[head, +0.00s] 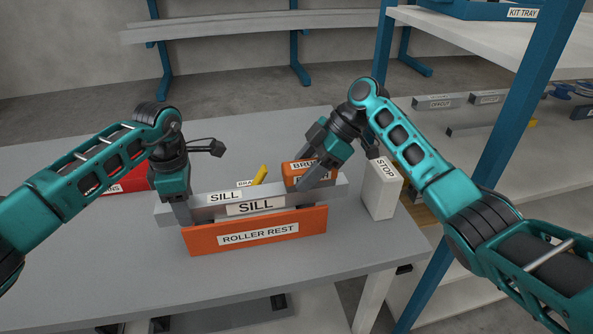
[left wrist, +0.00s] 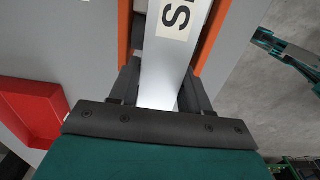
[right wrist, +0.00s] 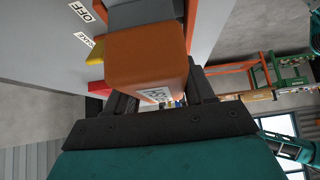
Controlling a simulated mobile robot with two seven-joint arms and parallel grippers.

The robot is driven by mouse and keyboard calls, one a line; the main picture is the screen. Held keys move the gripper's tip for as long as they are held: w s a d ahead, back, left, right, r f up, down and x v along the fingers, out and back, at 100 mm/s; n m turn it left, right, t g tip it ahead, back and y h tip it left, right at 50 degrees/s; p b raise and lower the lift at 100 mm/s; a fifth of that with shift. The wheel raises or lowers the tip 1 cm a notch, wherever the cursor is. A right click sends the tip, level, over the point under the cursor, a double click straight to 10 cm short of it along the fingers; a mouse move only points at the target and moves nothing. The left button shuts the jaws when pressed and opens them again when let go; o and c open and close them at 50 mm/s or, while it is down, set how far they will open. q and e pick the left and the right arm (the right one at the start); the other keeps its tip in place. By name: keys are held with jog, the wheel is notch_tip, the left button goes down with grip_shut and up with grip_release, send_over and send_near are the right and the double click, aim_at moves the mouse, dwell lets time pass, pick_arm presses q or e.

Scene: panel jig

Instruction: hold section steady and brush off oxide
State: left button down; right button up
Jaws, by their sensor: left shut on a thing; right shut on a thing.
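The sill section (head: 204,199) is a long grey bar labelled SILL, lying along the orange roller rest (head: 306,222). My left gripper (head: 181,214) is shut on its left end. In the left wrist view the sill (left wrist: 163,85) runs away from between the fingers. The brush (head: 294,171) is an orange block with a partly hidden label. My right gripper (head: 312,178) is shut on it, over the right part of the sill. In the right wrist view the brush (right wrist: 145,58) fills the space ahead of the fingers. I cannot tell whether it touches the sill.
A white STOP block (head: 381,190) stands just right of the sill's end. A yellow lever (head: 260,174) stands behind the sill, beside a partly hidden label. A red tray (head: 130,180) lies behind my left arm. A blue-posted shelf (head: 520,150) stands right. The table's front left is clear.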

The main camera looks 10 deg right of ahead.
pick_arm(q)
jog(key=shift+s+f, duration=0.2)
jog(key=shift+f, duration=0.15)
pick_arm(e)
jog(key=shift+d, duration=1.15)
jog(key=shift+s+a+f, duration=0.1)
jog(key=shift+a, duration=2.65)
jog(key=shift+a+f, duration=0.1)
jog(key=shift+a, duration=2.6)
jog(key=shift+r, duration=3.2)
notch_tip(320, 180, up, 3)
